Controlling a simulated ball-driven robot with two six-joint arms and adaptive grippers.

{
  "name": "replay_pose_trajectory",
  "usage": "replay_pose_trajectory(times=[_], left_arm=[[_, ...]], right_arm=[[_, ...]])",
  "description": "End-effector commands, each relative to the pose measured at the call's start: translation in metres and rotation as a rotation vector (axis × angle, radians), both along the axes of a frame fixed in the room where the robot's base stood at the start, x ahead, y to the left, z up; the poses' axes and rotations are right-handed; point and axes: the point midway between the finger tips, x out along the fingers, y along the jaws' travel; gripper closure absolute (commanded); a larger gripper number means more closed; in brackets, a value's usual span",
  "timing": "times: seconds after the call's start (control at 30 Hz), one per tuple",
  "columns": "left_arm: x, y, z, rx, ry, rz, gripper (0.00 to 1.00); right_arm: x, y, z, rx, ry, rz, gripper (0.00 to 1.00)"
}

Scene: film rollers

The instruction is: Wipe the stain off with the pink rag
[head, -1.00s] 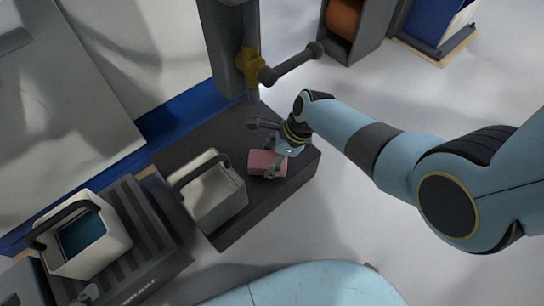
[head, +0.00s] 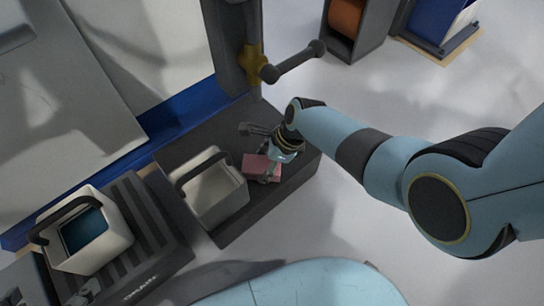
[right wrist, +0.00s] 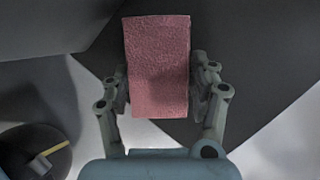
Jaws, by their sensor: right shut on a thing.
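The pink rag (head: 256,167) is a flat pink block over the dark platform (head: 240,223), to the right of an off-white bucket. My right gripper (head: 268,170) is shut on it. In the right wrist view the rag (right wrist: 158,65) sits between the two fingers of my right gripper (right wrist: 160,95), which press on its sides. I cannot tell whether the rag touches the platform. No stain can be made out in either view.
An off-white bucket (head: 213,192) with a dark handle stands on the platform left of the rag. Another bucket (head: 104,249) with dark blue contents stands on a ribbed drain tray (head: 158,240). A post with a yellow collar (head: 252,62) and grey crank rises behind the platform.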

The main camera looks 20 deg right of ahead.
Motion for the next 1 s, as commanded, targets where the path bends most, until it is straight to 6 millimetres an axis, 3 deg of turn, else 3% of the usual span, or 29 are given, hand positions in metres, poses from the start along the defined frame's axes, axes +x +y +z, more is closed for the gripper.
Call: replay_pose_trajectory(times=[0.13,0.37,0.8,1.0], left_arm=[[0.002,0.0,0.006,0.0,-0.007,0.0,0.15],[0.002,0.0,0.006,0.0,-0.007,0.0,0.15],[0.001,0.0,0.002,0.0,-0.003,0.0,0.15],[0.001,0.0,0.002,0.0,-0.002,0.0,0.15]], right_arm=[[-0.004,0.012,0.002,0.0,-0.002,0.001,0.71],[-0.005,0.012,-0.003,-0.001,0.0,0.0,0.71],[0.006,-0.024,-0.007,-0.006,0.002,0.001,0.71],[0.006,-0.028,-0.008,-0.007,0.004,0.002,0.71]])
